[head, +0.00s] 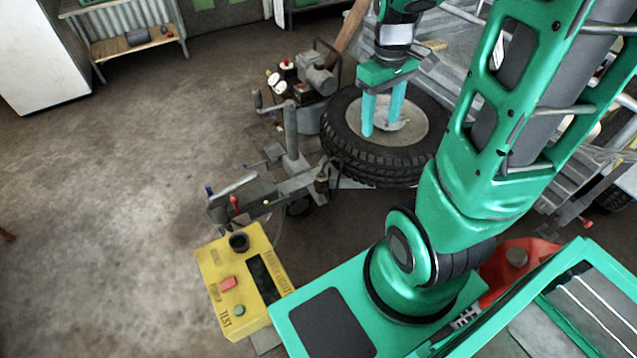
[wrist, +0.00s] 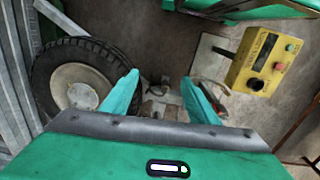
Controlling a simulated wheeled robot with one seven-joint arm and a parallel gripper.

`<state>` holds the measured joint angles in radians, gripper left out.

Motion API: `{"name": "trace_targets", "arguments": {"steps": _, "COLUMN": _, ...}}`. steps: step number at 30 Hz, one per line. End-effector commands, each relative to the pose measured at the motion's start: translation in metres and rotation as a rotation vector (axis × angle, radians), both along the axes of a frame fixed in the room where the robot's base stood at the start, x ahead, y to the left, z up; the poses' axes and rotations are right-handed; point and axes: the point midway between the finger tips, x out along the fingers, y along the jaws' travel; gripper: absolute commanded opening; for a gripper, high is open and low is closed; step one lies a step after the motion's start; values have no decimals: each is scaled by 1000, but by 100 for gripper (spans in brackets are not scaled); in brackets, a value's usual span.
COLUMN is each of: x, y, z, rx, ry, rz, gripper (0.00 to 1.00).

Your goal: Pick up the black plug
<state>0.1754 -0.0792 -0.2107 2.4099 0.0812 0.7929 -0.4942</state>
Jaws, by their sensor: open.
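My gripper (head: 380,127) is open and empty, with its two cyan fingers pointing down in front of the tyre in the head view. In the wrist view my gripper (wrist: 161,77) shows bare floor and trailer parts between its fingers. I cannot clearly make out a separate black plug. A black round fitting (head: 238,242) sits on the yellow test box (head: 218,270), well away from my gripper; I cannot tell if it is a plug or a socket. It also shows in the wrist view (wrist: 256,84), on the right.
A large tyre (head: 345,161) lies by the trailer coupling (head: 292,170), near my fingers. A machine with gauges (head: 312,82) stands behind. A shelf bench (head: 135,43) and a white cabinet (head: 40,60) are at the back left. The concrete floor at left is clear.

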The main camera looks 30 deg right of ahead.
Motion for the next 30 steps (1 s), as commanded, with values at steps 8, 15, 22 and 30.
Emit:
{"name": "trace_targets", "arguments": {"steps": 8, "x": 80, "y": 4, "z": -71, "rx": 1, "ry": 23, "rz": 382, "gripper": 54}}
{"name": "trace_targets", "arguments": {"steps": 15, "x": 136, "y": 17, "z": -148, "rx": 17, "ry": 27, "rz": 708, "gripper": 54}}
{"name": "trace_targets", "arguments": {"steps": 22, "x": 169, "y": 35, "z": -222, "rx": 37, "ry": 22, "rz": 976, "gripper": 54}}
{"name": "trace_targets", "arguments": {"steps": 30, "x": 182, "y": 46, "z": -264, "rx": 48, "ry": 12, "rz": 1118, "gripper": 54}}
